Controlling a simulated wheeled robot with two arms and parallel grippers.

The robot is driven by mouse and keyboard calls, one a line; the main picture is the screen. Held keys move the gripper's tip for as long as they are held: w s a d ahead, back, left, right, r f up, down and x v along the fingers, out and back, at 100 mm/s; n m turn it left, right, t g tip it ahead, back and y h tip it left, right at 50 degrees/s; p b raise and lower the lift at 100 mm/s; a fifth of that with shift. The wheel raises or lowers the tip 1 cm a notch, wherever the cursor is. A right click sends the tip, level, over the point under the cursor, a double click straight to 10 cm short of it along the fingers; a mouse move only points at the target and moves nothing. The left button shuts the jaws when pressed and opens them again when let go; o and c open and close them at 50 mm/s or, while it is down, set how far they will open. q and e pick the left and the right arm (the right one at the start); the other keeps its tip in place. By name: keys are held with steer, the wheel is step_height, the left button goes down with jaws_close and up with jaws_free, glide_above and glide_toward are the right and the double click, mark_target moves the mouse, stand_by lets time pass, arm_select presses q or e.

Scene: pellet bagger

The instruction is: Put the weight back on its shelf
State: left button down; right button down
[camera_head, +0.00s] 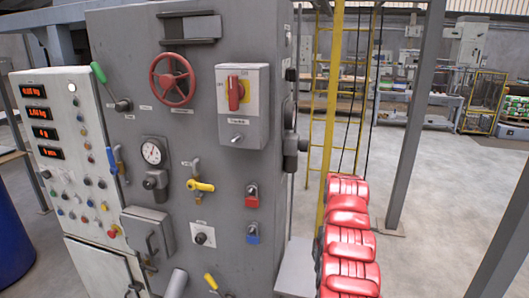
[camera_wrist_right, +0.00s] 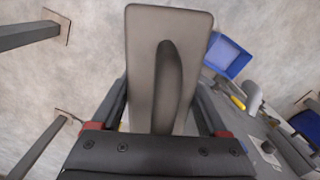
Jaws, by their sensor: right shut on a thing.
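The weight (camera_wrist_right: 143,60), a grey slab with rounded corners and a long dark recess or grip along its middle, shows large in the right wrist view. My right gripper (camera_wrist_right: 165,100) is shut on it, with one dark finger along each side. Its lower part is hidden by the gripper body. Neither gripper can be made out in the head view. My left gripper is not in view. I cannot tell which surface is the weight's shelf; a pale grey ledge (camera_head: 296,268) juts out at the cabinet's lower right in the head view.
A tall grey cabinet (camera_head: 215,130) with a red handwheel (camera_head: 172,79), valves and padlocks fills the head view's middle. A control panel (camera_head: 75,150) adjoins it at left. A yellow ladder (camera_head: 333,110) and grey posts stand right. A blue bin (camera_wrist_right: 228,57) shows in the wrist view.

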steer(key=shift+m, duration=0.8)
steer(key=r, duration=0.1)
steer(key=a+r, duration=0.1)
steer(key=s+r, duration=0.1)
steer(key=shift+a+r, duration=0.2)
steer(key=shift+r, duration=0.1)
steer(key=shift+s+a, duration=0.1)
